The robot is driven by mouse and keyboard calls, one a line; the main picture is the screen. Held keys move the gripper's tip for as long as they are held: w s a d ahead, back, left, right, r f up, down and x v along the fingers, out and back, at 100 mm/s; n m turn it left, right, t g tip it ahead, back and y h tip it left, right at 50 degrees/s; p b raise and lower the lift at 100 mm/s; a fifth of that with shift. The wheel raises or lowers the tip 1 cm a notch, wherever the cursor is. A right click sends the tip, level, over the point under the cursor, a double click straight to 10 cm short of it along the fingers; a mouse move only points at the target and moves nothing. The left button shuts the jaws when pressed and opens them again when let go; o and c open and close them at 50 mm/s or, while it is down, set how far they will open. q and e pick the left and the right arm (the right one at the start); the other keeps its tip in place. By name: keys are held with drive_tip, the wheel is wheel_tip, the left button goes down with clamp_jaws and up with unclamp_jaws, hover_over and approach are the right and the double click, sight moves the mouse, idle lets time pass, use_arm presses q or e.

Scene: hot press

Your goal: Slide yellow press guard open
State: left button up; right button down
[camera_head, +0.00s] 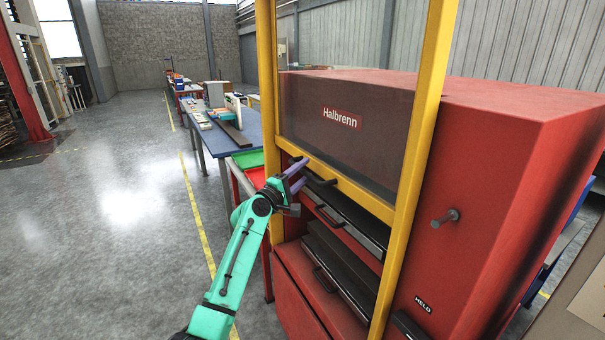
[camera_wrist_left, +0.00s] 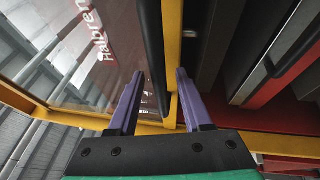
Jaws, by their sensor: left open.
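The press guard (camera_head: 340,182) is a clear panel with a yellow lower bar, set between yellow uprights on the front of the red press. Its lower bar sits above the dark platens. A black handle (camera_head: 322,182) is fixed to that bar. My left gripper (camera_head: 298,176), with purple fingers, is open at the handle. In the left wrist view, the black handle (camera_wrist_left: 153,50) appears between the spread fingertips (camera_wrist_left: 160,75), and the yellow bar (camera_wrist_left: 173,60) lies alongside it. I cannot tell whether a finger touches. My right gripper is not in view.
The press body (camera_head: 500,150) has a knob (camera_head: 446,218) on its side. Dark platens (camera_head: 340,270) with handles lie below the guard. Green (camera_head: 249,158) and red trays stand left of the press, near a blue table (camera_head: 232,139). The floor at left is clear.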

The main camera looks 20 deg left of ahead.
use_arm(q)
drive_tip(key=b+v, duration=0.4)
drive_tip(key=v, duration=1)
drive_tip(key=shift+s, duration=0.25)
drive_tip(key=shift+a, duration=0.1)
